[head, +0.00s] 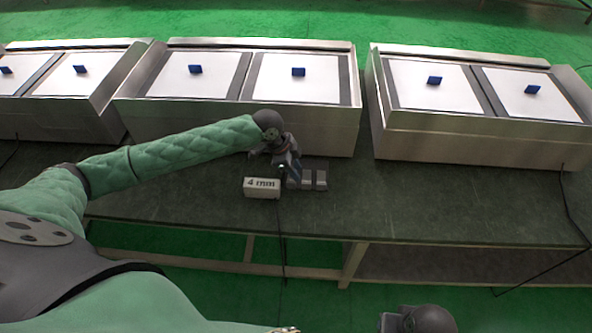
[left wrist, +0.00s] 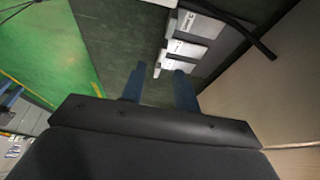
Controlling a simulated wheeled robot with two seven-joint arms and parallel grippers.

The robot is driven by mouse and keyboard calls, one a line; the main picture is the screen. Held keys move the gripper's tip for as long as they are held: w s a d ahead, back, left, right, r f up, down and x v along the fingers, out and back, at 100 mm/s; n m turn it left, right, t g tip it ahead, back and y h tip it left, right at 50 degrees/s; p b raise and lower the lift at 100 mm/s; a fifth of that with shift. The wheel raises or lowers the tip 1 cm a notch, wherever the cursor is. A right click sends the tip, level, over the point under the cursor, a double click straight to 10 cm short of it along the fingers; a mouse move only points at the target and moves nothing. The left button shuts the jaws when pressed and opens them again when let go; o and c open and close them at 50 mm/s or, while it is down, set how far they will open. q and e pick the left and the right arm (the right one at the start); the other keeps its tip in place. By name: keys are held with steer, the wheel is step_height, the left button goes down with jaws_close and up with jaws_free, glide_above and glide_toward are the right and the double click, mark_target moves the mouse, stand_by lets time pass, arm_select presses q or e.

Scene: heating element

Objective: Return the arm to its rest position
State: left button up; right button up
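My left arm reaches in from the left in the head view. Its left gripper (head: 288,176) hangs over the table in front of the middle heating unit, beside a light block marked "4 mm" (head: 262,188). In the left wrist view the two blue fingers of the left gripper (left wrist: 158,88) stand apart, with nothing visible between them. Several labelled light blocks (left wrist: 184,48) lie just beyond the fingertips. The gripper partly hides some of these blocks in the head view.
Metal heating units, the left (head: 112,110), middle (head: 240,124) and right (head: 470,145), stand along the dark table (head: 430,205). Their white plates carry blue pieces (head: 298,72). A black cable (head: 282,245) hangs over the front edge. The table's front right is mostly clear.

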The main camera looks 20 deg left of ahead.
stand_by(0.4)
arm_select(q)
steer(key=shift+s+a+f+n+y, duration=0.1)
steer(key=shift+a+f+n+y, duration=0.1)
steer(key=shift+a+n+y, duration=0.25)
steer(key=w+a+r+n+t+y, duration=0.1)
steer(key=w+r+n+t+y, duration=0.2)
steer(key=r, duration=0.5)
steer(key=s+d+r+n+t, duration=0.3)
steer(key=s+d+r, duration=0.1)
steer(key=d+r, duration=0.1)
steer(key=s+d+f+n+g, duration=0.1)
steer(key=s+f, duration=0.4)
steer(key=s, duration=0.5)
steer(key=s+d+f+n+g, duration=0.1)
steer(key=s+f+n+g, duration=0.1)
steer(key=s+f, duration=0.4)
steer(key=s+d+f+n+g, duration=0.1)
steer(key=s+f, duration=0.5)
steer(key=s, duration=0.9)
steer(key=shift+s+d+f+n+g+h, duration=0.25)
steer(key=shift+n+g+h, duration=0.2)
steer(key=shift+n+g, duration=0.4)
